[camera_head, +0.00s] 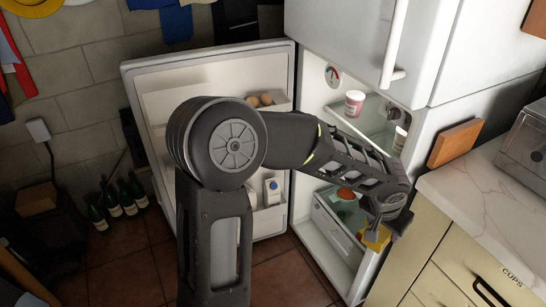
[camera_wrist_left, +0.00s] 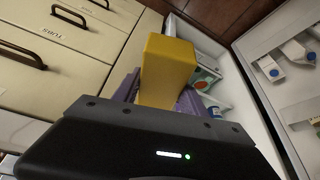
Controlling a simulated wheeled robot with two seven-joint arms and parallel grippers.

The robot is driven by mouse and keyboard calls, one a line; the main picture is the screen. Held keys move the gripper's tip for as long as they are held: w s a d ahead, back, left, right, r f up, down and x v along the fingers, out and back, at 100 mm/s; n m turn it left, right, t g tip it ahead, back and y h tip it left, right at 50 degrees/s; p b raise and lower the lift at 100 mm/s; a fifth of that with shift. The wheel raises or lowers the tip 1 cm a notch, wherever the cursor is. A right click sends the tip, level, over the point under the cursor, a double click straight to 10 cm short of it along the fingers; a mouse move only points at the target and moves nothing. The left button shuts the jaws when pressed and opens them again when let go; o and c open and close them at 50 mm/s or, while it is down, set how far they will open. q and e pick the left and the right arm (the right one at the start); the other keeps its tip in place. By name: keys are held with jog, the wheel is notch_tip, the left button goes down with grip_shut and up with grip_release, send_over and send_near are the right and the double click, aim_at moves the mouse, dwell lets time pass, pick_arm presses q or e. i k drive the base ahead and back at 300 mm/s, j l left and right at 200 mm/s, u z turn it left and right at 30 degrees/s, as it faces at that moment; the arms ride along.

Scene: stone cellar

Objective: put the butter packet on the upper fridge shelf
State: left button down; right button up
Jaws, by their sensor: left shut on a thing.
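The butter packet (camera_head: 374,239) is a yellow block. My left gripper (camera_head: 381,229) is shut on it and holds it in front of the lower part of the open fridge, near its right edge. In the left wrist view the butter packet (camera_wrist_left: 167,65) stands up between the purple fingers. The upper fridge shelf (camera_head: 374,121) is above and beyond the gripper. It carries a pink and white tub (camera_head: 354,103) at its left and a jar (camera_head: 399,138) at its right. My left forearm hides part of the fridge's middle. My right gripper is not in view.
The fridge door (camera_head: 142,74) stands open at the left, with eggs (camera_head: 260,100) and a carton (camera_head: 272,190) in its racks. A marble-topped counter (camera_head: 480,195) with drawers is close on the right. Bottles (camera_head: 112,203) stand by the wall.

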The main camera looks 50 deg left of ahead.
aim_at(378, 125)
jog(key=i+j+u, duration=0.1)
jog(key=u, duration=0.35)
jog(key=i+j+u, duration=0.1)
jog(key=u, duration=0.4)
jog(key=i+j+u, duration=0.1)
jog(key=u, duration=0.35)
jog(key=i+u, duration=0.15)
jog(key=u, duration=0.35)
jog(key=i+u, duration=0.1)
jog(key=u, duration=0.35)
jog(key=i+l+u, duration=0.1)
jog(key=u, duration=0.4)
jog(key=i+l+u, duration=0.1)
jog(key=u, duration=0.35)
jog(key=l+u, duration=0.2)
jog(key=u, duration=0.3)
jog(key=i+l, duration=0.05)
